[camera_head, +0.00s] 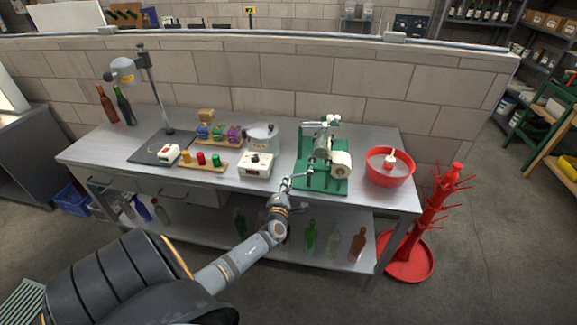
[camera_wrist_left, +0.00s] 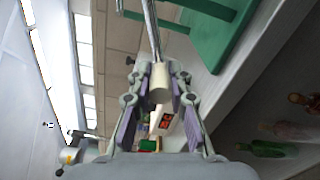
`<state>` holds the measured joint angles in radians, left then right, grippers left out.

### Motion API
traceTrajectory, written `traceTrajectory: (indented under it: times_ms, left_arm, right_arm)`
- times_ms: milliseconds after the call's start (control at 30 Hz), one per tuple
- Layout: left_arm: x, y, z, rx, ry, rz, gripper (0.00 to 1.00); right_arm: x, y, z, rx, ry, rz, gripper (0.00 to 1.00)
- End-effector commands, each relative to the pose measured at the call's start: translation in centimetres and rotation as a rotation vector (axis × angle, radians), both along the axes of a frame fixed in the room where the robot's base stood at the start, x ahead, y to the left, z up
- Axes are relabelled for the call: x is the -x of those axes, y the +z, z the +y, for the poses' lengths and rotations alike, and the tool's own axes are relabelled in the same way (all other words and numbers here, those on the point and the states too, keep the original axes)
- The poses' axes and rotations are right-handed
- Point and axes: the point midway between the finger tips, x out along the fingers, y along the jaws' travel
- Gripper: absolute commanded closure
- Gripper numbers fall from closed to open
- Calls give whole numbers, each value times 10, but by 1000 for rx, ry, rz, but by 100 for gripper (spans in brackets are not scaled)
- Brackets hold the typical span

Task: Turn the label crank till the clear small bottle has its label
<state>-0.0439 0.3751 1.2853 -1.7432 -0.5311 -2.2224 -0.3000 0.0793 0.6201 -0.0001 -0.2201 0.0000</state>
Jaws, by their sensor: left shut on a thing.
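A metal crank arm (camera_wrist_left: 151,30) comes down in the left wrist view to a cream knob (camera_wrist_left: 159,75). My left gripper (camera_head: 290,182) is at the machine's front left, shut on this crank knob, with a finger on each side of it. A pale, glassy shape (camera_head: 323,147) lies on the machine; I cannot tell whether it is the clear small bottle or has a label. My right gripper is not in view.
A red basin (camera_head: 387,178) stands right of the machine, and a red bottle tree (camera_head: 433,215) on the floor beyond the bench. Several bottles stand on the lower shelf.

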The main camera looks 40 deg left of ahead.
Motion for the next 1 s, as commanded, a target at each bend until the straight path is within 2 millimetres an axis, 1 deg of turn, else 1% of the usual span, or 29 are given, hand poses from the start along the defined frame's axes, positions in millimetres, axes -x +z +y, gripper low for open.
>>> traceTrajectory:
  times_ms: [33,133,767,800,933,1000]
  left_arm:
    - [-1,5,1,-1,1,-6,100]
    - [-1,6,1,-1,1,-6,100]
    - [-1,8,1,-1,0,-9,100]
    - [-1,8,1,-1,0,-9,77]
    - [-1,7,1,-1,0,-7,59]
    - [-1,7,1,-1,0,-7,59]
  right_arm:
    - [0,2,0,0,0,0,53]
    - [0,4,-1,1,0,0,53]
    - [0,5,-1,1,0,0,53]
    - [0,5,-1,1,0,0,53]
    - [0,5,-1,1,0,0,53]
    - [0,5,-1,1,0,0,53]
